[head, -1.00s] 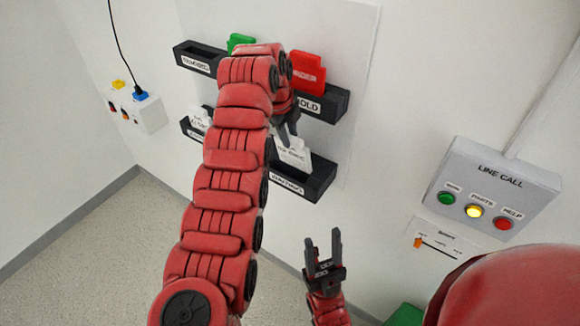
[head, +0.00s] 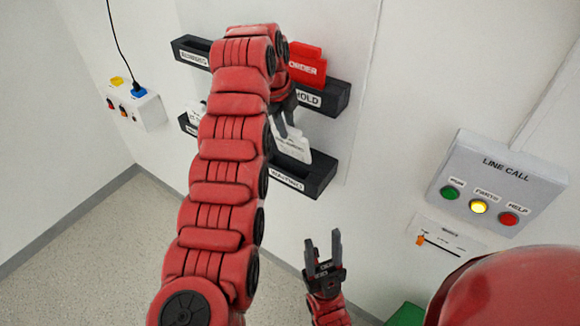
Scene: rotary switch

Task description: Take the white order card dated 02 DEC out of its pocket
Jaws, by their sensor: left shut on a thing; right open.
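My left gripper (head: 285,124) reaches in front of the wall and is shut on a white card (head: 293,149). The card stands at the lower dark pocket rack (head: 310,178), at its right pocket. Its print is too small to read for a date. I cannot tell whether its lower edge is still inside the pocket. Another white card (head: 196,112) shows partly at the left pocket of the lower rack, largely behind my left arm. My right gripper (head: 323,257) is open and empty, low and away from the racks.
A red ORDER card (head: 307,66) stands in the upper rack (head: 335,97), by the HOLD label. A LINE CALL box (head: 497,180) with green, lit yellow and red buttons is on the right. A slider panel (head: 440,240) sits below it. A switch box (head: 137,107) is at left.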

